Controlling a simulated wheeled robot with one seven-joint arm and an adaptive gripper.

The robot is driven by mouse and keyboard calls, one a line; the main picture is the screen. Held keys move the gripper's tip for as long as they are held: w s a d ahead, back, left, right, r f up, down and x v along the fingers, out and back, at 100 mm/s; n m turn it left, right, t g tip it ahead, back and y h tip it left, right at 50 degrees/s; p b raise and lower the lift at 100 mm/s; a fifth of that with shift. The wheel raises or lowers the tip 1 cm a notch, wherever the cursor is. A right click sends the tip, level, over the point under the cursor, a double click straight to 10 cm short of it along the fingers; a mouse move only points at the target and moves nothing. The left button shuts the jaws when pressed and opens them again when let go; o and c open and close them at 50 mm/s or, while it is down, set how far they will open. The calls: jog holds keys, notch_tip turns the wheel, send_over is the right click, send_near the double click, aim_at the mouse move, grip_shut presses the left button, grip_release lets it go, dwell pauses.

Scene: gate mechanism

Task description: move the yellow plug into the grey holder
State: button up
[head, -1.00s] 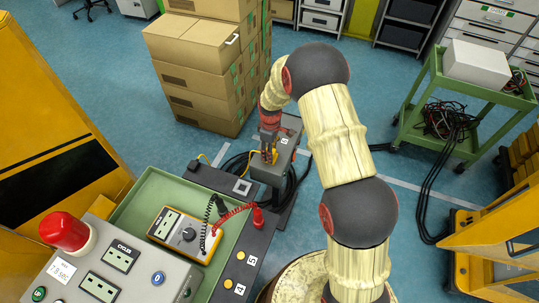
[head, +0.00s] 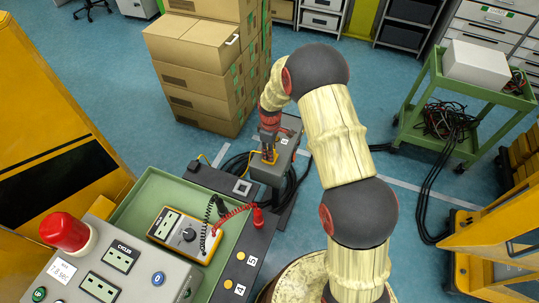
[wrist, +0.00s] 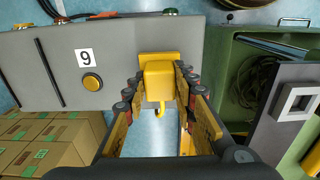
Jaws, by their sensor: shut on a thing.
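The yellow plug (wrist: 158,82) is a small yellow block between the fingers of my gripper (wrist: 159,74) in the wrist view. A yellow loop hangs from its near side. My gripper is shut on the plug at the edge of the grey box marked 9 (wrist: 120,45); a yellow plate behind the plug meets the box. I cannot tell whether the plug is still seated there. In the head view my gripper (head: 268,155) is over the grey box (head: 283,165), and the plug is mostly hidden. The grey holder, a square frame with an opening (wrist: 298,101), is at right, apart from the plug.
A green tray (head: 150,195) with a yellow meter (head: 180,232) and red lead is at front left. Stacked cardboard boxes (head: 205,75) stand behind the grey box. Black cables (head: 237,163) lie on the floor around it. A green cart (head: 470,90) is at right.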

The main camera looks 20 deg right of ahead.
grip_shut()
jog(key=shift+r, duration=0.35)
dwell(0.3)
jog(key=shift+r+p, duration=1.6)
jog(key=shift+r, duration=0.65)
jog(key=s+a+r, duration=0.1)
jog(key=s+a, duration=0.3)
jog(key=a, duration=0.1)
jog(key=s+a+r+p, duration=0.1)
jog(key=s+a, duration=0.3)
jog(key=s+a+r+p, duration=0.1)
jog(key=s+a, duration=0.4)
jog(key=shift+a+r, duration=0.2)
jog(key=shift+a, duration=0.15)
jog(key=shift+f, duration=0.25)
